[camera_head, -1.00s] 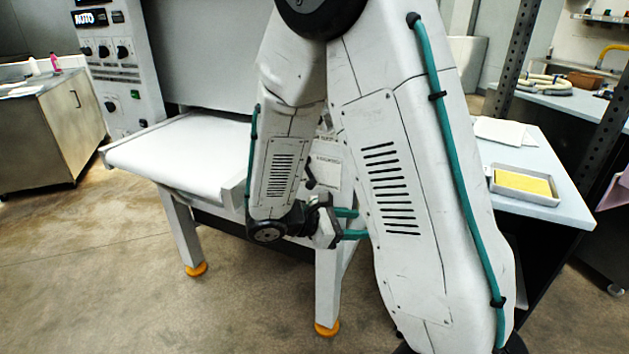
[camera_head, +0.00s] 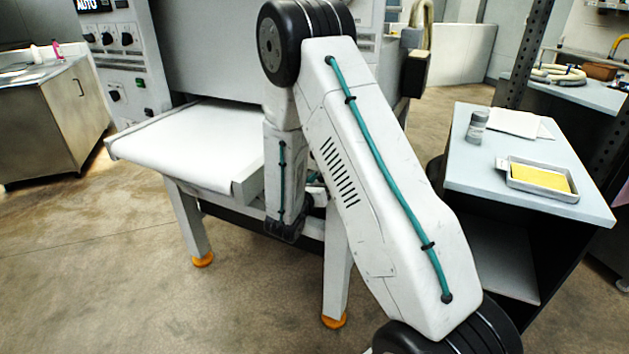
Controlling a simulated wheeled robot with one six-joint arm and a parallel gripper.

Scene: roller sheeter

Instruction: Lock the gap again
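The roller sheeter (camera_head: 215,50) stands in front of me, a grey and white machine with a white belt table (camera_head: 190,148) on the left. Its control panel (camera_head: 120,60) has several dark knobs and a display reading AUTO. My arm crosses the middle of the view and covers much of the machine's right part. My gripper is mostly behind my arm, beside the right end of the belt table; only small dark and teal bits show there. Its fingers cannot be made out. I cannot make out a gap lock; it may be hidden behind my arm.
A side table (camera_head: 470,175) at the right holds a small grey jar (camera_head: 477,126), white sheets (camera_head: 512,122) and a tray (camera_head: 515,186) with a yellow pad. A dark post (camera_head: 528,50) rises behind it. A steel cabinet (camera_head: 50,125) stands at left. The front-left floor is clear.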

